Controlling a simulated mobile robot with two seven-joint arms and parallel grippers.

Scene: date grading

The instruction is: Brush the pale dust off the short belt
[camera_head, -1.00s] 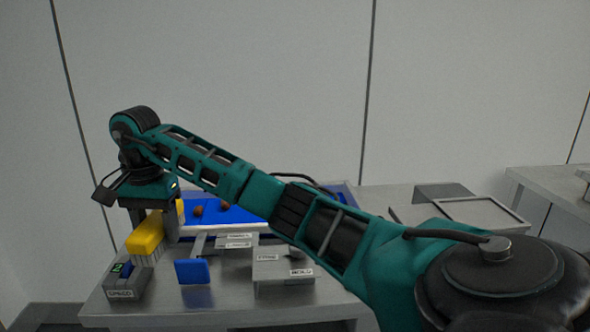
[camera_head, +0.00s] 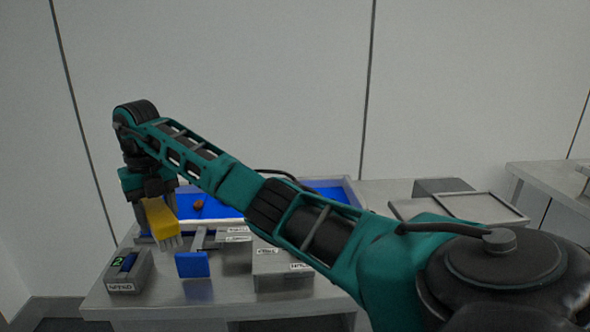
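The short belt (camera_head: 222,209) is blue and lies at the back of the grey table, inside a raised frame. My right arm crosses in front of it and hides much of it. My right gripper (camera_head: 153,203) is at the belt's left front end, shut on a yellow brush (camera_head: 160,219). The brush's pale bristles point down, near the belt's front edge; I cannot tell if they touch anything. A brown date (camera_head: 198,204) lies on the belt. I cannot make out the pale dust at this size. My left gripper is not in view.
A grey counter box (camera_head: 129,271) stands at the table's front left, with an upright blue plate (camera_head: 192,265) to its right. Labelled grey boxes (camera_head: 282,267) stand mid-table. A shallow tray (camera_head: 480,208) lies at the right. The front strip of the table is clear.

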